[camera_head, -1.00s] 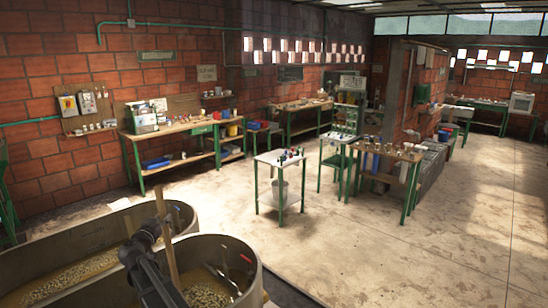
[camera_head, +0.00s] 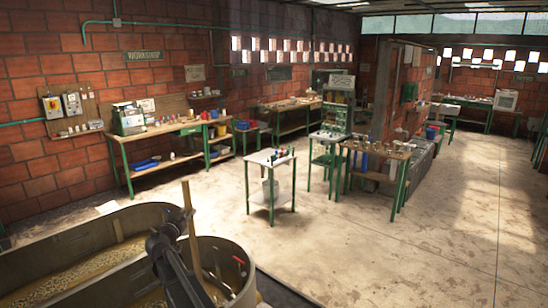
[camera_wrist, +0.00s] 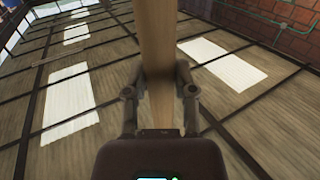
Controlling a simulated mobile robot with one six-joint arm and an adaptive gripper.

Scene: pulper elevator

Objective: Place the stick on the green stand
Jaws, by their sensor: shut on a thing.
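A long wooden stick (camera_head: 189,228) stands nearly upright at the lower left of the head view, over the round vats. My gripper (camera_head: 178,236) is at its middle part. In the wrist view the stick (camera_wrist: 159,40) runs up the picture between the two fingers, and my gripper (camera_wrist: 160,88) is shut on it. The stick's lower end is hidden behind my arm and the vat rim in the head view. Several stands and tables have green legs, including a small white-topped table (camera_head: 268,158) in the middle; I cannot tell which is the green stand.
Two vats (camera_head: 82,240) of grain-like material fill the lower left. A long workbench (camera_head: 170,131) stands along the brick wall. A wooden table (camera_head: 378,147) with green legs stands by a low partition. Open concrete floor (camera_head: 400,250) lies at the right.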

